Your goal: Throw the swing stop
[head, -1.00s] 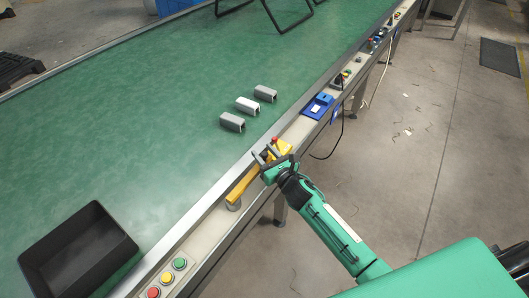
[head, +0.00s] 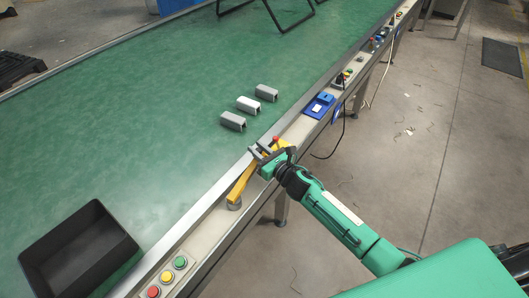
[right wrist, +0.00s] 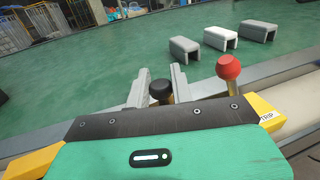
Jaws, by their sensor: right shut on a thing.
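The swing stop is a yellow bar (head: 242,184) on a round grey pivot (head: 234,204), lying along the conveyor's near rail. Its black knob (right wrist: 161,91) shows between the fingers in the right wrist view. My right gripper (head: 260,150) is shut on this knob at the bar's far end; the gripper body hides the contact below. A red knob (head: 276,139) stands just beyond the gripper. It also shows in the right wrist view (right wrist: 229,67), near a yellow part labelled TRIP (right wrist: 262,120). My left gripper is not in view.
Grey and white channel pieces (head: 247,105) stand on the green belt (head: 140,130) near the rail. A black tray (head: 78,250) lies at lower left. Push buttons (head: 167,277) and a blue device (head: 319,105) sit on the rail. The belt beside the bar is clear.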

